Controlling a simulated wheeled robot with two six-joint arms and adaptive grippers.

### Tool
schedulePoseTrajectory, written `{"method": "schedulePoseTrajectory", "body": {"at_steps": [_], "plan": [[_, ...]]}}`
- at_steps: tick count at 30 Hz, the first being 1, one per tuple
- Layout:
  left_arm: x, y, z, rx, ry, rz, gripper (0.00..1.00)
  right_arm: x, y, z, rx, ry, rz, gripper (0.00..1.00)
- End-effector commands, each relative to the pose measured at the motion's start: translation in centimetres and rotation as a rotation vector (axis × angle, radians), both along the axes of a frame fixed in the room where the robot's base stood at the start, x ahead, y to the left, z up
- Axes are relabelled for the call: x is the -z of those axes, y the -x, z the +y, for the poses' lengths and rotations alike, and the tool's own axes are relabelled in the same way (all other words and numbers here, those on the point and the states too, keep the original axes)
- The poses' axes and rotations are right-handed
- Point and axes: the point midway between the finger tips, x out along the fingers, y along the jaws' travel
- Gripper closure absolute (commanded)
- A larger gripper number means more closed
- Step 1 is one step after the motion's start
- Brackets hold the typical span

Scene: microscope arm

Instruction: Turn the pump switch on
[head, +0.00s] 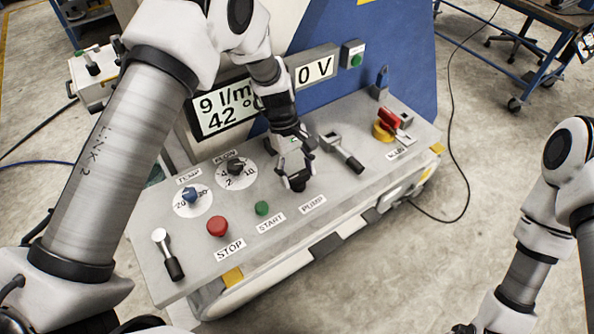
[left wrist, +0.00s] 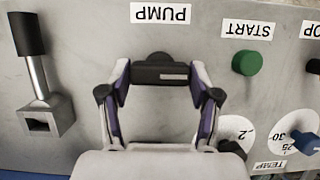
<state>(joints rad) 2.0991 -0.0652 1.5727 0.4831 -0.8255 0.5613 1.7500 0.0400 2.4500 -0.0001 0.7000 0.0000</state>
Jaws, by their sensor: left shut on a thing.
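The grey control panel (head: 340,120) has a PUMP label (head: 313,204) near its front edge. In the left wrist view the pump switch is a dark piece (left wrist: 160,72) beside the PUMP label (left wrist: 160,13). The fingers of the left gripper stand on both sides of it and are shut on it. Whether the switch is tilted on or off I cannot tell. My right gripper is not in view; only part of the right arm shows.
A green START button (head: 262,208), a red STOP button (head: 217,226) and two dials (head: 235,168) are left of the gripper. A lever (head: 345,155) stands close on its right, with a red and yellow switch (head: 388,124) farther right. A display (head: 240,103) rises behind.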

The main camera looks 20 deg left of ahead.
Motion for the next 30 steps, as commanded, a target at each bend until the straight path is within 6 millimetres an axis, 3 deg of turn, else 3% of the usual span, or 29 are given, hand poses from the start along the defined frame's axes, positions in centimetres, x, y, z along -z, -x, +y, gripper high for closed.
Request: {"method": "schedulePoseTrajectory", "body": {"at_steps": [1, 2, 3, 14, 17, 27, 30], "plan": [[0.2, 0.2, 0.0, 0.003, -0.001, 0.006, 0.27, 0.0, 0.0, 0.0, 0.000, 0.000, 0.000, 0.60], [0.2, 0.2, 0.0, 0.003, -0.001, 0.006, 0.16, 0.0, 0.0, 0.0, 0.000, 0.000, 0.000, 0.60], [0.2, 0.2, 0.0, 0.003, 0.000, 0.005, 0.12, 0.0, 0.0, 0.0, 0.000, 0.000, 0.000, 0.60], [-0.3, -0.1, 0.1, 0.000, 0.000, 0.000, 0.12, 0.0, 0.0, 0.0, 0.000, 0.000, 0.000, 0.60], [-1.6, -0.5, 0.5, -0.001, 0.001, -0.001, 0.12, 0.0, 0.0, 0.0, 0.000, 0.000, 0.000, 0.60], [-9.2, -2.4, 3.0, 0.001, 0.000, -0.002, 0.12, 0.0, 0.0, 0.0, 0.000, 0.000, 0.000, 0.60], [-10.4, -2.8, 3.3, 0.000, -0.001, 0.001, 0.12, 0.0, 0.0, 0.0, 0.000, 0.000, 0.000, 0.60]]}}
